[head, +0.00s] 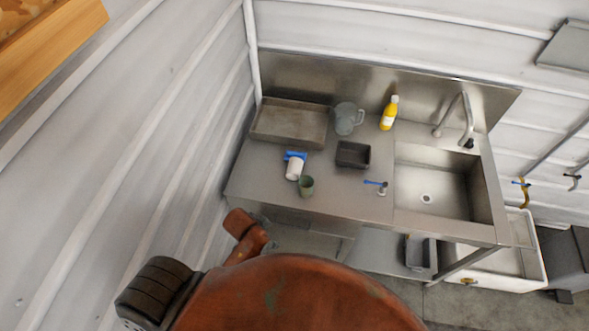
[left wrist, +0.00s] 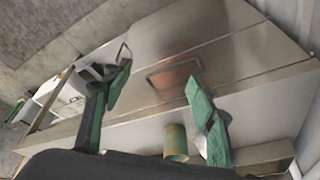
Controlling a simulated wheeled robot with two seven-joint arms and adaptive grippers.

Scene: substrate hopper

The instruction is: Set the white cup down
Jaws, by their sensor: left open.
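The white cup (head: 294,169) is on the left part of the steel counter (head: 258,184) in the head view, just in front of a small blue item (head: 295,155). I cannot tell whether it stands upright or leans. A green cup (head: 306,187) stands close to its right, near the front edge; a greenish-yellow cup (left wrist: 176,142) shows in the left wrist view. My left gripper (left wrist: 158,76) is open, its green-padded fingers wide apart with nothing clearly between them. A pale patch by its right finger is too hidden to name. Neither gripper shows in the head view.
A shallow metal tray (head: 262,136), a grey jug (head: 345,119), a small dark tray (head: 353,154) and a yellow bottle (head: 389,113) stand behind and beside the cups. Bare counter lies left of the cups.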

